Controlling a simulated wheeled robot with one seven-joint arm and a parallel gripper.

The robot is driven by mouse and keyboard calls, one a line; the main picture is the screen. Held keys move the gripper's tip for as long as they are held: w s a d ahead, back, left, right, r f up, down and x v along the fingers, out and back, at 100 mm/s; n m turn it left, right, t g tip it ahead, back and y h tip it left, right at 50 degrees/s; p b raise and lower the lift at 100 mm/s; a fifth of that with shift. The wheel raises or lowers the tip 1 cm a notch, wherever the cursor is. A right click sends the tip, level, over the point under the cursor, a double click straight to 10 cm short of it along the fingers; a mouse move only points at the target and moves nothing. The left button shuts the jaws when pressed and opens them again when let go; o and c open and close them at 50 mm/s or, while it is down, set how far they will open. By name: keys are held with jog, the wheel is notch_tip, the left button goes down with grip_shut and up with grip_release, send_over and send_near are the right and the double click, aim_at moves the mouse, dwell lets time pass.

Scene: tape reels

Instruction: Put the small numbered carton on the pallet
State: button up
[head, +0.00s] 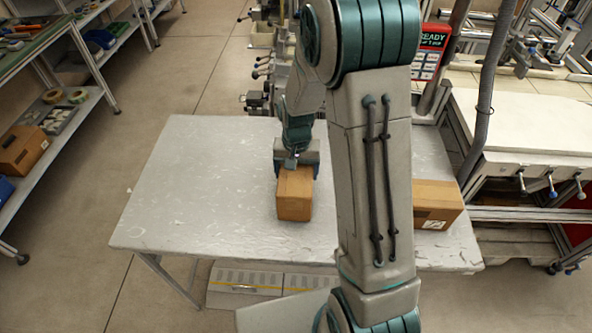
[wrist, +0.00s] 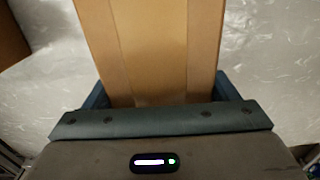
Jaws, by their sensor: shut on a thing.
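My gripper (head: 297,163) is shut on a small brown carton (head: 294,196) over the middle of the grey table. In the wrist view the carton (wrist: 160,45) fills the space between the two blue fingers, with a tape strip along it. No number shows on its visible faces. I cannot tell whether it rests on the table or hangs just above it. A second brown carton (head: 437,204) with a white printed label stands at the table's right, partly hidden by my arm. I cannot make out a pallet with certainty.
The grey table (head: 190,190) is clear on its left side. Shelving with a carton (head: 22,150) and tape rolls (head: 77,95) stands at the left. A white-topped workbench (head: 530,135) stands at the right. A grey slatted unit (head: 245,280) lies below the table's front edge.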

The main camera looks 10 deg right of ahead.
jog(key=shift+f, duration=0.35)
jog(key=shift+f, duration=0.1)
jog(key=shift+f, duration=0.15)
jog(key=o, duration=1.3)
